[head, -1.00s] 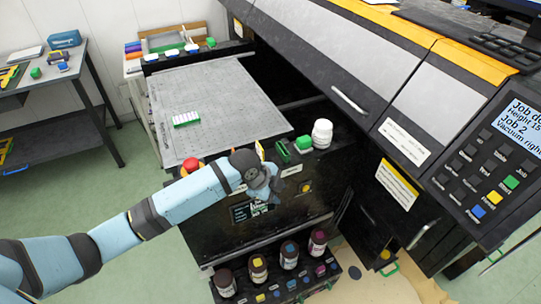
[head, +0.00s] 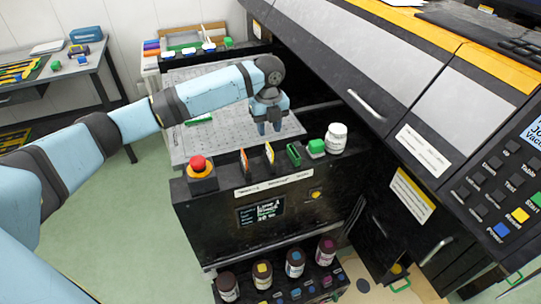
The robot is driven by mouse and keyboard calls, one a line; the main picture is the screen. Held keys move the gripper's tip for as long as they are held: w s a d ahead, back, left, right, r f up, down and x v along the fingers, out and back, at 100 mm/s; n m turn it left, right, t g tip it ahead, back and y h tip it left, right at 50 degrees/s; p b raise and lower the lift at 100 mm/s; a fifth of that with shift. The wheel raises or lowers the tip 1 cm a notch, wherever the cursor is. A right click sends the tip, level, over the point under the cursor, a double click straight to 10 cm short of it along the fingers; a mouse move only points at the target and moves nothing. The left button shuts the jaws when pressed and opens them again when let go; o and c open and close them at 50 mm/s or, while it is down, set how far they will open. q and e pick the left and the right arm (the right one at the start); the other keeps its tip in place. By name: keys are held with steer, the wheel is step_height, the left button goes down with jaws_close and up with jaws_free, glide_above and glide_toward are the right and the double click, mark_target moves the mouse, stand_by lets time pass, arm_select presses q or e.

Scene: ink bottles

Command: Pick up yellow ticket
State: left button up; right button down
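A thin yellow-edged ticket (head: 270,153) stands upright in a slot on top of the black printer front. A similar ticket with a red-orange edge (head: 245,161) stands to its left. My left gripper (head: 269,129) points down just behind and above the yellow ticket, over the near edge of the grey bed. Its two fingers are apart with nothing visible between them, and it appears clear of the ticket. My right gripper is not in view.
A red emergency button (head: 198,166) stands at left on the same ledge. A green holder (head: 293,154), a green-topped block (head: 316,148) and a white bottle (head: 336,138) stand to the right. Ink bottles (head: 262,275) line the shelf below. The perforated grey bed (head: 225,128) is mostly clear.

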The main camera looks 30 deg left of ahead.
mark_target(270, 147)
arm_select(q)
step_height(270, 147, down, 9)
steer(key=shift+d+r+p, duration=0.15)
steer(key=shift+p, duration=0.2)
jaws_close()
